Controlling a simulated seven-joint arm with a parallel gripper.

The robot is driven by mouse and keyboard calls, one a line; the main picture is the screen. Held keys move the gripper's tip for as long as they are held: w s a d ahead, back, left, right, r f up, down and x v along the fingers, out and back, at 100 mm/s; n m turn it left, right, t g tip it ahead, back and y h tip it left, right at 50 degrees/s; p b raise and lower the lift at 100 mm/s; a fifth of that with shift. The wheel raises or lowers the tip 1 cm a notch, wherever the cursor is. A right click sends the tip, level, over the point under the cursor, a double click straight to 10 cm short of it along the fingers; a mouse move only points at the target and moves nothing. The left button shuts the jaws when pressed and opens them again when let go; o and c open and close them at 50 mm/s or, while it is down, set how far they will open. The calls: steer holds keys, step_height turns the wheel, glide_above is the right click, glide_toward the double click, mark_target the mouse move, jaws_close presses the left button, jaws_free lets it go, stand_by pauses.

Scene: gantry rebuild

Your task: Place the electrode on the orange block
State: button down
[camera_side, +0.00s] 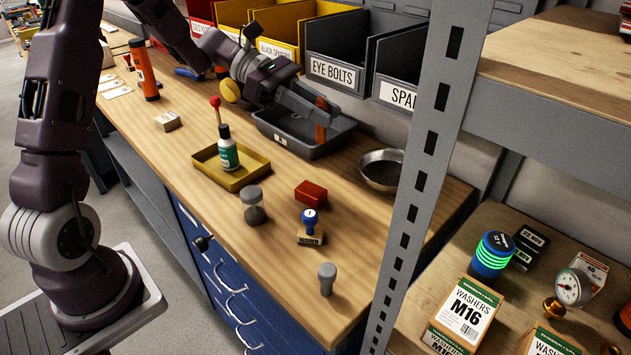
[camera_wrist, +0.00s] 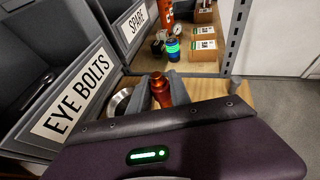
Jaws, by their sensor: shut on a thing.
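My gripper (camera_side: 316,110) is shut on a copper-coloured rod, which I take to be the electrode (camera_side: 321,127). It holds the rod roughly upright, over or partly inside the grey tray in the side view; I cannot tell if the rod touches it. In the wrist view the rod (camera_wrist: 179,88) shows beside the grey fingers (camera_wrist: 162,92), its far part hidden. The orange block (camera_side: 311,193), reddish-orange, lies flat on the wooden bench, nearer the camera than the tray and apart from my gripper. I do not see it in the wrist view.
The grey tray (camera_side: 342,139) stands under my gripper, bins (camera_side: 337,67) behind it. A metal bowl (camera_side: 367,182) is right of the block. A blue-handled stamp (camera_side: 310,228), a grey timer-like piece (camera_side: 254,210) and a yellow tray (camera_side: 203,159) with a bottle stand nearby. A metal post (camera_side: 408,215) rises at right.

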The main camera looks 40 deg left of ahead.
step_height(320, 180, down, 3)
steer(key=a+t, duration=0.1)
steer(key=a, duration=0.1)
glide_above(311, 189)
steer(key=shift+n, duration=0.3)
step_height(311, 189, down, 9)
steer(key=shift+r, duration=0.1)
steer(key=c, duration=1.2)
jaws_free()
